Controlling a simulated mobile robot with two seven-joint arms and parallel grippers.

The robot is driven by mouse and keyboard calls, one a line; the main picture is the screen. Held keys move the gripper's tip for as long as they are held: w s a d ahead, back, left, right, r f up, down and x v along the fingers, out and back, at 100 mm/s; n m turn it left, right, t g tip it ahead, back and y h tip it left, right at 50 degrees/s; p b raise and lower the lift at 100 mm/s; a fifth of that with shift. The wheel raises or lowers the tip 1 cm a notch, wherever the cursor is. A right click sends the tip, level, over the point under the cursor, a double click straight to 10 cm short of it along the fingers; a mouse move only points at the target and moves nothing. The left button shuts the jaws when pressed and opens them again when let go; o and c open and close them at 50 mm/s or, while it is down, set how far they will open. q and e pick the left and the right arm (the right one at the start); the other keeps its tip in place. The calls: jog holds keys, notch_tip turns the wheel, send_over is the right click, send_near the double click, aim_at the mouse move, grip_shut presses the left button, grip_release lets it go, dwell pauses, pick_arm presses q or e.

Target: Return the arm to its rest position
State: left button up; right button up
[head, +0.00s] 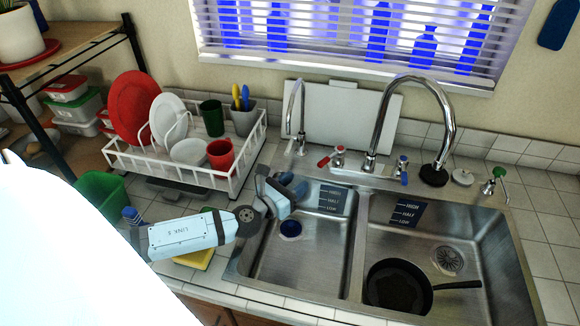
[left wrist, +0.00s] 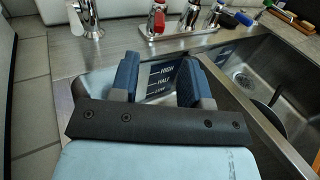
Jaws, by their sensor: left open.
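My left arm (head: 185,236) reaches in from the left in the head view, over the counter. Its left gripper (head: 292,188) is at the back left part of the left sink basin (head: 318,262). The left wrist view shows its two blue-padded fingers (left wrist: 160,78) apart, with nothing between them. Behind them is the basin's wall with its HIGH, HALF and LOW level label (left wrist: 165,76). My right gripper is in neither view.
A white dish rack (head: 182,178) with plates and cups stands behind the arm. A green container (head: 100,190) and a yellow sponge (head: 197,258) are close to the arm. The right basin holds a black pan (head: 398,287). A tall faucet (head: 408,82) rises behind the basins.

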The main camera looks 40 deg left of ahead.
pick_arm(q)
jog(key=shift+s, duration=0.8)
